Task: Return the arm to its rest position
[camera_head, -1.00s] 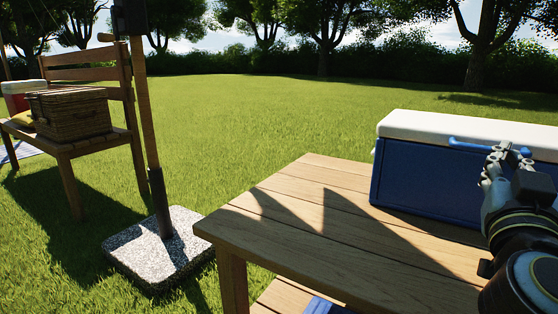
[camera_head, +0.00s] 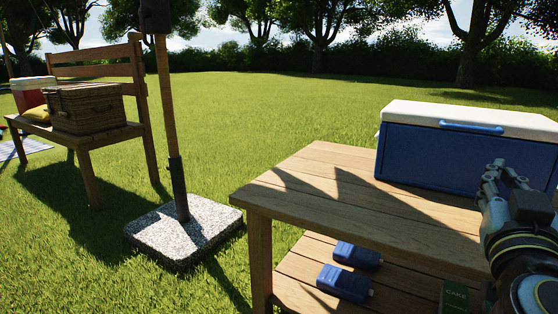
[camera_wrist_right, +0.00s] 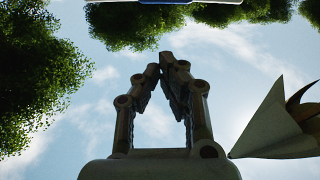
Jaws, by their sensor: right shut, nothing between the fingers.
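My right gripper (camera_head: 492,170) is at the right side of the head view, in front of the blue cooler and apart from its handle in the picture. In the right wrist view the gripper (camera_wrist_right: 168,62) points up toward sky and trees, its fingertips together with nothing between them. The blue cooler (camera_head: 420,158) has a white lid (camera_head: 470,118), which is closed, and a blue handle (camera_head: 471,127). It stands on the wooden table (camera_head: 330,215). My left gripper does not show in either view.
Two blue packs (camera_head: 344,283) and a green box marked CAKE (camera_head: 454,297) lie on the lower shelf (camera_head: 290,285). A pole in a stone base (camera_head: 185,230) stands left of the table. A bench (camera_head: 92,140) holds a wicker basket (camera_head: 85,108). Open lawn lies behind.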

